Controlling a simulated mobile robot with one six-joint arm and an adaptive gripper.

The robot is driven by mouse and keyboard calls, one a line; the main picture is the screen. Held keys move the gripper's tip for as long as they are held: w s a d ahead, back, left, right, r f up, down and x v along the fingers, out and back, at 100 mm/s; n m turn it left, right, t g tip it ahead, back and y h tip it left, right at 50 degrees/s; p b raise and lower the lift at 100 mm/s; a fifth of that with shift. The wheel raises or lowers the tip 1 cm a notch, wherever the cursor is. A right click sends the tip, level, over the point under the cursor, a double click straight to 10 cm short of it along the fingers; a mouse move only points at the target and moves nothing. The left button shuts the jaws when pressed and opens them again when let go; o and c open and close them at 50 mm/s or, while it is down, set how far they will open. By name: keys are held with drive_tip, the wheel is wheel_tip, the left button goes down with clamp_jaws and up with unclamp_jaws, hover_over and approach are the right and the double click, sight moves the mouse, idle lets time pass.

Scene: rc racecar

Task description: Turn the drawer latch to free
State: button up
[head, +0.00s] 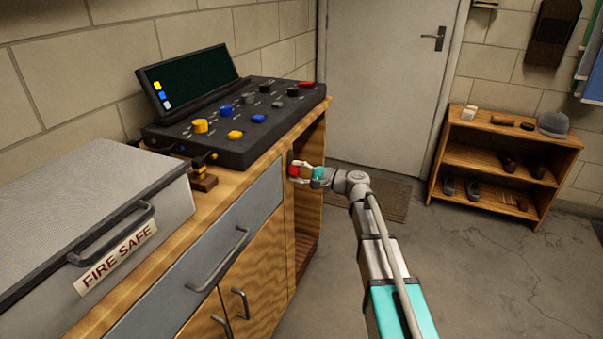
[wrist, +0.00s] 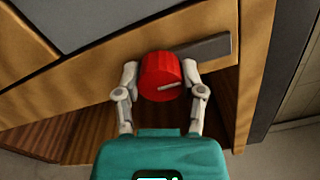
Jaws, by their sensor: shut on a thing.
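The drawer latch is a red round knob (wrist: 161,77) with a pale line on its face, beside a dark grey plate (wrist: 205,47) on the wooden cabinet front. In the wrist view my gripper (wrist: 162,82) has one white finger on each side of the knob and is shut on it. The pale line points to the right and slightly up in that view. In the head view the red knob (head: 294,171) shows small at the cabinet's right end, with my gripper (head: 300,172) at it. The grey drawer (head: 215,240) with a bar handle is flush with the cabinet front.
A black control panel (head: 240,143) with coloured knobs and a grey fire safe (head: 90,215) stand on the cabinet top. An open compartment (head: 309,200) lies below and beside the knob. A shoe shelf (head: 505,155) and a door (head: 385,80) stand behind. The floor at right is clear.

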drive_tip(key=o, duration=1.1)
drive_tip(key=shift+s+f, duration=0.15)
drive_tip(key=shift+s, duration=0.1)
drive_tip(key=shift+o, duration=0.2)
drive_tip(key=shift+w, duration=0.15)
drive_tip(key=shift+d, duration=0.1)
drive_tip(key=v, duration=1.1)
drive_tip(key=shift+d, duration=0.4)
drive_tip(key=shift+s, duration=0.25)
